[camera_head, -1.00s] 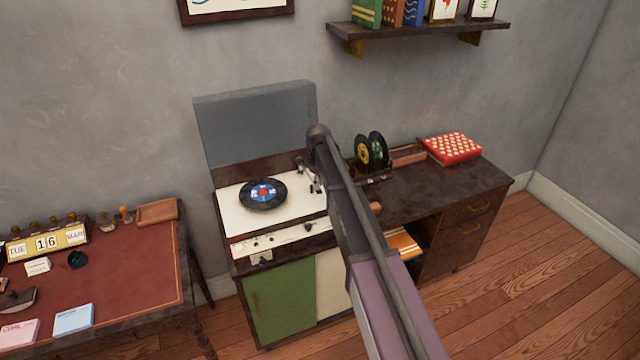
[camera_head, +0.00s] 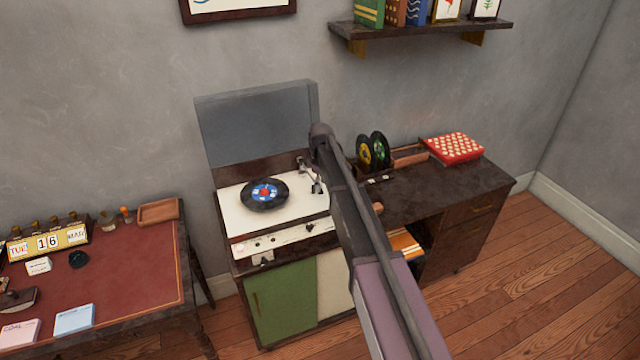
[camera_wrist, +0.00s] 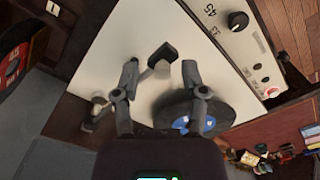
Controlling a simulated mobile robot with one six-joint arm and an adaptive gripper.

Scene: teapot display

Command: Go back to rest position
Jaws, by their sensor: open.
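My gripper (camera_wrist: 160,75) shows in the wrist view with its two fingers apart and nothing held between them. It is above the white deck (camera_wrist: 100,85) of the record player. The black record with a blue label (camera_wrist: 182,123) lies partly behind my right finger. The record (camera_head: 265,194) lies on the record player's white deck (camera_head: 232,215), left of my arm. The tonearm (camera_head: 312,178) is beside the record, close to my arm.
The raised grey lid (camera_head: 258,122) stands behind the deck. Upright records (camera_head: 372,151) and a red patterned box (camera_head: 454,148) are on the dark desk right of my arm. A red-topped desk (camera_head: 120,265) is at left. A shelf (camera_head: 420,32) hangs above.

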